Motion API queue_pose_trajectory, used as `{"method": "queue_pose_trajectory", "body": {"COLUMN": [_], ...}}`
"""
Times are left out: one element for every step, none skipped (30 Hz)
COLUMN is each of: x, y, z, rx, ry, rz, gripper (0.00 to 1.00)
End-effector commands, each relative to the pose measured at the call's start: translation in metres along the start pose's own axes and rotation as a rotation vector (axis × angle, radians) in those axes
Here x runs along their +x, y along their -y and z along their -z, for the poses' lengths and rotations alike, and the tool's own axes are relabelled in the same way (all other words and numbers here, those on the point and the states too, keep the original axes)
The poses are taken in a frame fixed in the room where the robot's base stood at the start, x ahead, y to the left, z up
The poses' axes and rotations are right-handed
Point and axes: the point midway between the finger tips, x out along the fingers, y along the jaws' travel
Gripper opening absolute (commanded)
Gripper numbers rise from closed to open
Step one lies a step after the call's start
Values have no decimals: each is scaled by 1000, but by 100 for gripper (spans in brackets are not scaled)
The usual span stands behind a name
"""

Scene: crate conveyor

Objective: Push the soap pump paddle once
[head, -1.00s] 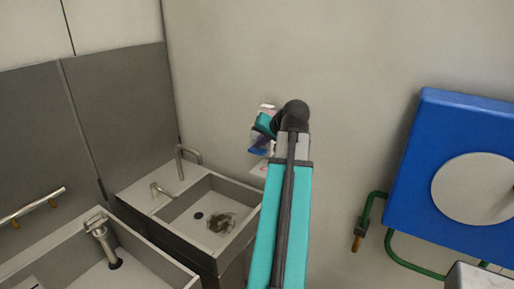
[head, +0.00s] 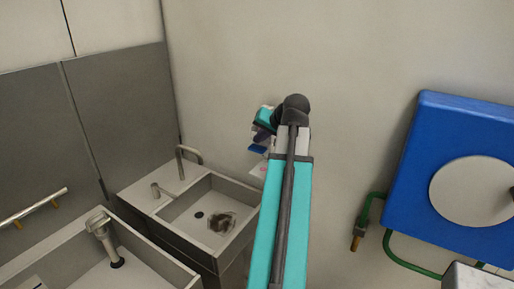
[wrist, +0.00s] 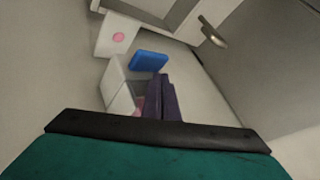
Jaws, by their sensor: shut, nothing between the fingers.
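The soap pump is a pale box (wrist: 115,84) on the wall, partly hidden by my wrist. Its blue paddle (wrist: 148,62) shows clear in the wrist view, just past my fingertips. My gripper (wrist: 161,80) is shut and empty, with dark purple fingers beside the paddle. A small gap seems to lie between tips and paddle; contact cannot be told for sure. In the head view the gripper (head: 261,138) is mostly hidden by my arm. A white tray (wrist: 104,40) with a pink spot (wrist: 118,37) lies beyond the paddle.
A metal sink (head: 175,237) with a tap (head: 187,153) stands left of my arm, and another basin (head: 150,270) is nearer. A blue panel (head: 440,130) and green pipe (head: 400,259) are on the right. The wall between is bare.

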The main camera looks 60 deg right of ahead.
Motion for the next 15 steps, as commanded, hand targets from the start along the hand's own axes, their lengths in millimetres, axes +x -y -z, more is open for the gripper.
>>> {"method": "queue_pose_trajectory", "body": {"x": [0, 0, 0, 0, 0, -1, -2, -3, -4, -6, -7, -9, -11, -12, -14], "y": [0, 0, 0, 0, 0, 1, 1, 2, 3, 4, 5, 7, 8, 9, 10], "z": [0, 0, 0, 0, 0, 1, 2, 2, 3, 4, 6, 7, 8, 9, 10], "rx": [0, 0, 0, 0, 0, 0, 0, 0, 0, 0, 0, 0, 0, -1, -1], "ry": [0, 0, 0, 0, 0, 0, 0, 0, -1, -1, -1, -1, -1, -1, -1], "rz": [0, 0, 0, 0, 0, 0, 0, 0, 0, 0, 0, 0, 0, 0, 0], "gripper": [0, 0, 0, 0, 0, 0, 0, 0, 0, 0, 0, 0, 0, 0, 0]}}
